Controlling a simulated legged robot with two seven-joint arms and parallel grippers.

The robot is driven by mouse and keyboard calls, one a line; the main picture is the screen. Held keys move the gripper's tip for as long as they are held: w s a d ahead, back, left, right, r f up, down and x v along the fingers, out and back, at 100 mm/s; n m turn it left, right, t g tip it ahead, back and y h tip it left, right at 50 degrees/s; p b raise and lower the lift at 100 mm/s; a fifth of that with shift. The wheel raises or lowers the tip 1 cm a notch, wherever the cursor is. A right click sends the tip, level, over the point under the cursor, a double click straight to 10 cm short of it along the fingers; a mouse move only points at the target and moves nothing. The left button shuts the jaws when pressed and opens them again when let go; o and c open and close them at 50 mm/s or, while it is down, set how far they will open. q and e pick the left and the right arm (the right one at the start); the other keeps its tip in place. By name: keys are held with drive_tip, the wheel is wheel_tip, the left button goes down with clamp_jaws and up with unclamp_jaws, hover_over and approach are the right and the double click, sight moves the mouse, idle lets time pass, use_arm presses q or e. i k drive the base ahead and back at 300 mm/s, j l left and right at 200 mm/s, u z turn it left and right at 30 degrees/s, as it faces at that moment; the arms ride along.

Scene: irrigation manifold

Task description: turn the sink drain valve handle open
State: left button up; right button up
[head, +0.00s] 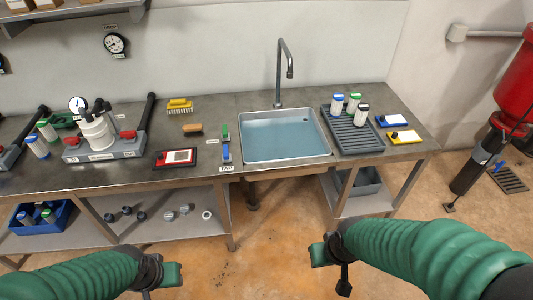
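The sink (285,152) is set in the metal counter and seems to hold bluish water, with a dark drain spot near its right side. A dark pipe (252,196) goes down below the sink to the floor. I cannot make out a drain valve handle on it. A small panel marked TAP (226,168), with a green and a blue part, is at the sink's left edge. My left gripper (162,277) is low in front of the left shelf. My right gripper (332,264) is low in front of the sink, apart from the pipe. Neither visibly holds anything; finger openings are unclear.
A tall faucet (281,72) rises behind the sink. A drying rack (352,132) with several bottles is right of it. A manifold (103,148) stands on the left counter. Table legs (228,215) flank the open floor below the sink. A red tank (515,85) stands far right.

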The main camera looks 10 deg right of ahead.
sight(296, 133)
drive_tip(key=i+u, duration=0.25)
drive_tip(key=i, duration=0.25)
drive_tip(key=i+l+u, duration=0.15)
drive_tip(key=i+u, duration=0.15)
drive_tip(key=i, duration=0.15)
drive_tip(key=i+l+u, duration=0.25)
drive_tip(key=i, duration=0.2)
drive_tip(key=i+l+u, duration=0.25)
drive_tip(key=i, duration=0.2)
